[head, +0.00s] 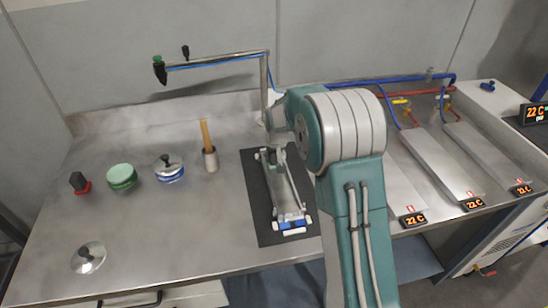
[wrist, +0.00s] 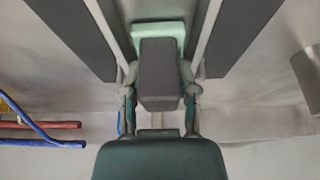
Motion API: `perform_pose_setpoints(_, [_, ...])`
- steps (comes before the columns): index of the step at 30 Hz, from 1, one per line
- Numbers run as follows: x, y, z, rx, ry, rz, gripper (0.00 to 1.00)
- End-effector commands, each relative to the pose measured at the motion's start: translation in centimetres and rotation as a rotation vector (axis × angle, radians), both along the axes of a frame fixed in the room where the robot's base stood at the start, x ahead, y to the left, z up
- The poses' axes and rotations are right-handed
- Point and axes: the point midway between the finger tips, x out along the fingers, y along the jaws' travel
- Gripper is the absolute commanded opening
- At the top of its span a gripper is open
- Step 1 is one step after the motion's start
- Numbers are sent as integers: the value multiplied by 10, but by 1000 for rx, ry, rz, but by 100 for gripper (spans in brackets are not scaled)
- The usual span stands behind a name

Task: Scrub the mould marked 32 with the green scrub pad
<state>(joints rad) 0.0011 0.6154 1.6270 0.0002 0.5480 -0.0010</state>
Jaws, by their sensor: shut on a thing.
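My gripper (wrist: 160,82) is shut on the dark grey handle (wrist: 158,68) of the green scrub pad (wrist: 172,32) in the wrist view. The green pad shows beyond the handle. In the head view my gripper (head: 272,156) is largely hidden by my arm, at the far end of a silver two-rail frame with a blue and white near end (head: 292,223). This frame, probably a mould, lies on a dark mat (head: 261,212). Its rails pass either side of the handle in the wrist view. I cannot read a 32 on it, nor tell whether the pad touches it.
A tap (head: 220,60) overhangs the back. Metal plates (head: 435,168) lie right.

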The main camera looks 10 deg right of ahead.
Motion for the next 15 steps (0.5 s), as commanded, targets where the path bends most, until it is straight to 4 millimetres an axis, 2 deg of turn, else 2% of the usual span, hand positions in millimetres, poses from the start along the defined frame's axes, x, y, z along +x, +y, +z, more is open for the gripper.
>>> perform_pose_setpoints(6, [10, 0, 0, 0, -1, 0, 1])
perform_pose_setpoints(15, [9, 0, 1, 0, -1, 0, 1])
